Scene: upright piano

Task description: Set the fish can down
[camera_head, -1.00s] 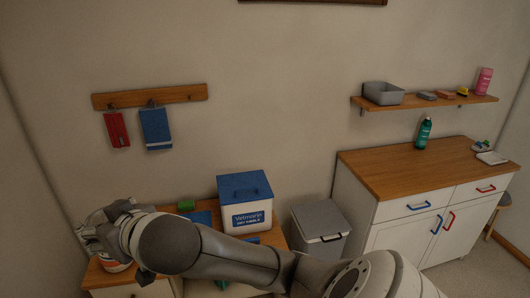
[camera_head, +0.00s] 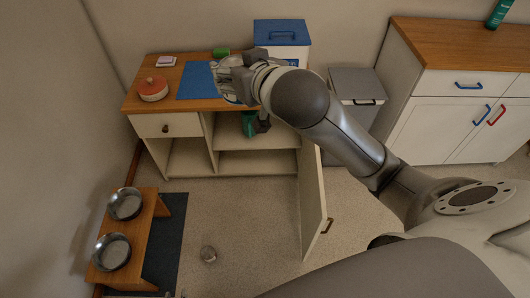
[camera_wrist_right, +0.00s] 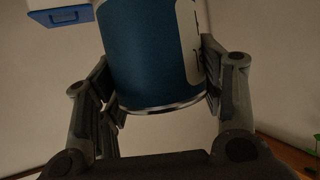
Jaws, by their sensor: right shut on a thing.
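The fish can (camera_wrist_right: 150,55) is blue with a white label and a metal rim. It fills the upper middle of the right wrist view, between the two fingers. My right gripper (camera_wrist_right: 155,85) is shut on it. In the head view my right gripper (camera_head: 232,80) is over the wooden cabinet top, at the right edge of a blue mat (camera_head: 196,80). It hides most of the can there, and I cannot tell whether the can touches the surface. My left gripper is not in view.
A green block (camera_head: 221,52) and a blue-lidded bin (camera_head: 281,35) are behind. Below, a cabinet door (camera_head: 312,200) hangs open. Two metal bowls sit in a low stand (camera_head: 150,215). A grey bin (camera_head: 357,85) stands right.

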